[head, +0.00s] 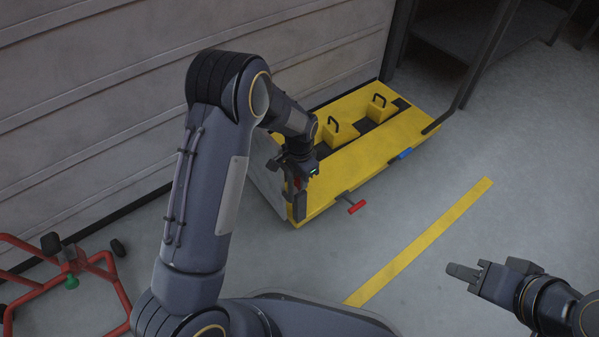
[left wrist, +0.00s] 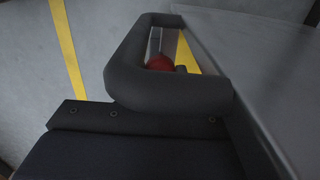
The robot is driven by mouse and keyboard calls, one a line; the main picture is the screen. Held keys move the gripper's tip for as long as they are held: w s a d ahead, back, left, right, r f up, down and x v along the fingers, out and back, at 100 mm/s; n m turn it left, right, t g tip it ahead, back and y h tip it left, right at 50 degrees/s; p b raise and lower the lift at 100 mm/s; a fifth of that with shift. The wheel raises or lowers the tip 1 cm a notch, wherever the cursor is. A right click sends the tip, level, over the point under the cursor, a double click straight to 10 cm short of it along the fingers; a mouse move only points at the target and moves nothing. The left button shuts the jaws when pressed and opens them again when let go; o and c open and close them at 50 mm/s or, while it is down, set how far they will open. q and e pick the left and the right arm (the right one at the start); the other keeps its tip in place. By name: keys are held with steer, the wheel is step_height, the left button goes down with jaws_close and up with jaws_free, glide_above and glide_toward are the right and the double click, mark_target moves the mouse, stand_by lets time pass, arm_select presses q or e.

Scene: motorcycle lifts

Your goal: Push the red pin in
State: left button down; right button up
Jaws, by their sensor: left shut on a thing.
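A yellow lift (head: 345,169) stands against the wall. My left gripper (head: 298,205) is at the lift's near left corner, pointing down, and is shut on a small red pin (head: 296,183). In the left wrist view, the pin's rounded red end (left wrist: 160,63) shows inside a dark loop-shaped part; the rest of it is hidden. A red T-shaped handle (head: 356,207) sticks out from the lift's front side, right of my left gripper and apart from it. My right gripper (head: 468,274) is over the floor at the right, away from the lift; its finger gap is unclear.
Two yellow blocks with black handles (head: 340,132) (head: 378,108) sit on the lift. A blue handle (head: 405,154) is on its front side. A red tubular stand (head: 105,267) is at the lower left. The floor around the yellow line (head: 425,238) is clear.

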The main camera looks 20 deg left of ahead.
mark_target(299, 180)
arm_select(q)
steer(key=shift+f, duration=0.75)
arm_select(e)
steer(key=shift+f, duration=0.3)
arm_select(q)
steer(key=c, duration=1.1)
jaws_free()
steer(key=shift+o, duration=0.2)
steer(key=shift+r, duration=0.15)
step_height(299, 180, up, 7)
steer(key=p, duration=0.3)
steer(key=shift+r, duration=0.3)
arm_select(e)
step_height(299, 180, up, 4)
steer(key=shift+f, duration=0.25)
